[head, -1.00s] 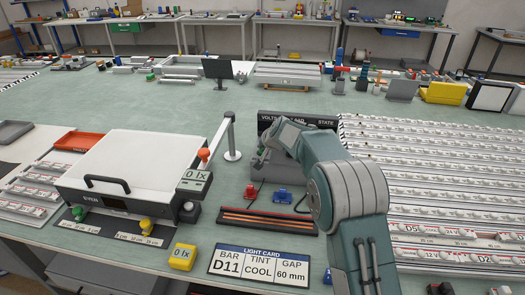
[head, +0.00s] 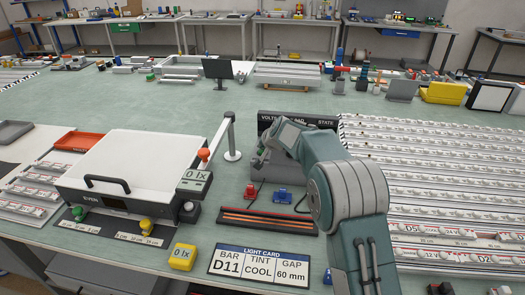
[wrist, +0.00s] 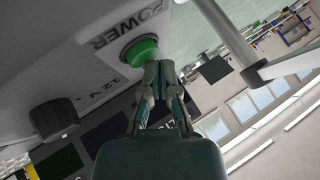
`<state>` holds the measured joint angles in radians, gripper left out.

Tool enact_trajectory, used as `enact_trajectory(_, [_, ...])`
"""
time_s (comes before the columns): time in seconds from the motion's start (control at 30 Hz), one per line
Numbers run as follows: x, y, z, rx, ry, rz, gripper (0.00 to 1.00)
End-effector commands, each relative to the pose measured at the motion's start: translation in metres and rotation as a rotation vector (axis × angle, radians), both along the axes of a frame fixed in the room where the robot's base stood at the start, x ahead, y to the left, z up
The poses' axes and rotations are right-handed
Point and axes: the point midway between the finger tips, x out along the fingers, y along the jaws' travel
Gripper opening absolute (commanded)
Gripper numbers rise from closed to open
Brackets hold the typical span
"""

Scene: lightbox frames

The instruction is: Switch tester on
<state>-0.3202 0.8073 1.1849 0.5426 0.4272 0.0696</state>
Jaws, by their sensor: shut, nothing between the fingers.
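The tester (head: 292,176) is a grey box behind my arm, with a dark VOLTS, LOAD and STATE board (head: 279,120) at its back. In the wrist view, the tester's front (wrist: 60,62) shows a round green button (wrist: 139,52) marked POWER and a black knob (wrist: 52,118) near a 12 V mark. My gripper (wrist: 161,66) is shut and empty, its fingertips right at the green button's edge. I cannot tell whether they touch or press it. In the head view, my gripper (head: 260,160) is small at the tester, and my arm hides part of the tester.
A white lightbox (head: 130,160) with a black handle stands left. A red clip (head: 250,190) and a blue clip (head: 282,196) lie before the tester, behind a slotted tray (head: 265,219). A light card (head: 261,265) lies in front. Rows of light bars (head: 430,190) fill the right.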

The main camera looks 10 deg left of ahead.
Motion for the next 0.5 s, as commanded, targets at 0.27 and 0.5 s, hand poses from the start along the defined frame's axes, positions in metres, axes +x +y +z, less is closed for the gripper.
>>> enact_trajectory(0.27, [0.0000, -0.0001, -0.0001, 0.000, 0.000, 0.000, 0.00])
enact_trajectory(0.5, [-0.0009, -0.0010, -0.0064, -0.001, 0.001, 0.000, 0.00])
